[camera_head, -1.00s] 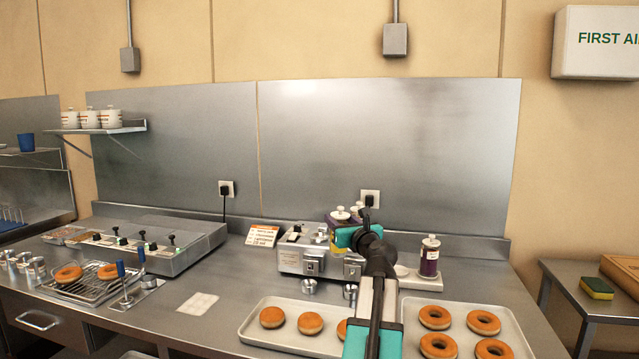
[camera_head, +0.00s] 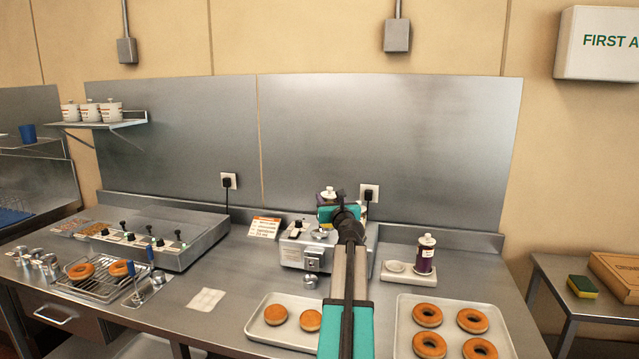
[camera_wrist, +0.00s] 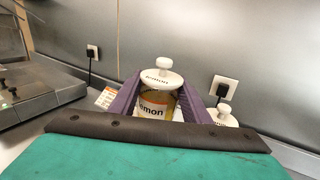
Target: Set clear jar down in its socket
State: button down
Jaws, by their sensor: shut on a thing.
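A jar (camera_wrist: 157,95) with a white knobbed lid and a label reading "lemon" stands upright between the purple fingers of my gripper (camera_wrist: 160,100) in the wrist view. The gripper is shut on it. In the head view my gripper (camera_head: 329,205) is over the back of the steel machine (camera_head: 300,250), and only the jar's white lid (camera_head: 329,193) shows clearly above it. The arm hides most of the jar and what lies beneath it, so I cannot tell whether its base touches anything. A second white lid (camera_wrist: 224,114) shows right of the gripper in the wrist view.
A purple jar (camera_head: 425,255) stands on a pale two-place holder (camera_head: 400,277); the holder's left place has no jar. Doughnut trays (camera_head: 455,350) lie in front. A small sign (camera_head: 264,227) stands left of the machine. The steel wall panel (camera_head: 400,150) rises close behind.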

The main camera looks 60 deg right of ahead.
jog(key=w+d+r+g+h+p, duration=0.1)
jog(key=w+d+p, duration=0.2)
jog(key=w+p, duration=0.2)
jog(key=shift+w+d+m+p, duration=0.2)
jog(key=shift+w+m+p, duration=0.1)
jog(key=shift+p, duration=0.55)
jog(key=shift+f+b, duration=2.3)
jog(key=shift+b, duration=0.25)
jog(key=shift+f+b, duration=0.65)
jog(key=shift+f, duration=0.35)
dwell(1.5)
jog(key=c, duration=0.9)
grip_release()
jog(key=shift+f, duration=0.1)
